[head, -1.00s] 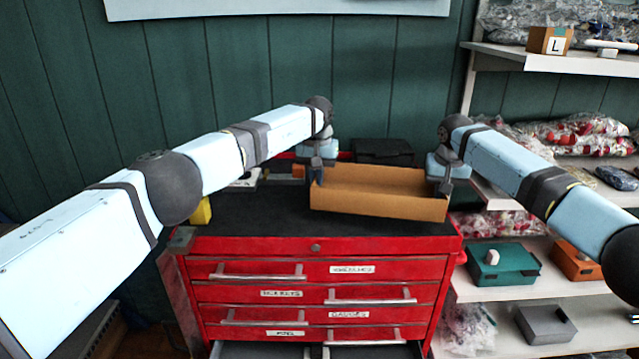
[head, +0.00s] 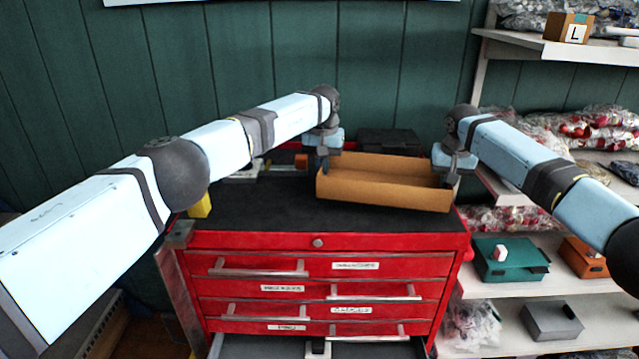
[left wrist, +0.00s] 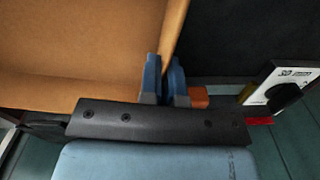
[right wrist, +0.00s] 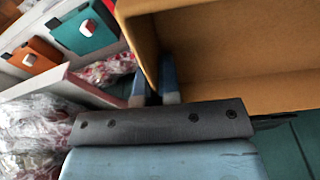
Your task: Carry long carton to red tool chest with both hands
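The long carton (head: 385,190) is an open brown box held level over, or resting on, the black top of the red tool chest (head: 330,240); I cannot tell whether it touches. My left gripper (head: 323,160) is at the carton's left end. In the left wrist view its blue fingers (left wrist: 166,82) are closed on the carton's wall (left wrist: 172,35). My right gripper (head: 450,172) is at the carton's right end. In the right wrist view its fingers (right wrist: 154,82) pinch the carton's end wall (right wrist: 145,45). The carton's inside looks empty.
A black case (head: 388,142) lies behind the carton, and small items lie at the chest top's back left. A yellow block (head: 200,206) sits at the left edge. Shelves (head: 520,290) with boxes and bags stand close on the right. The front of the chest top is clear.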

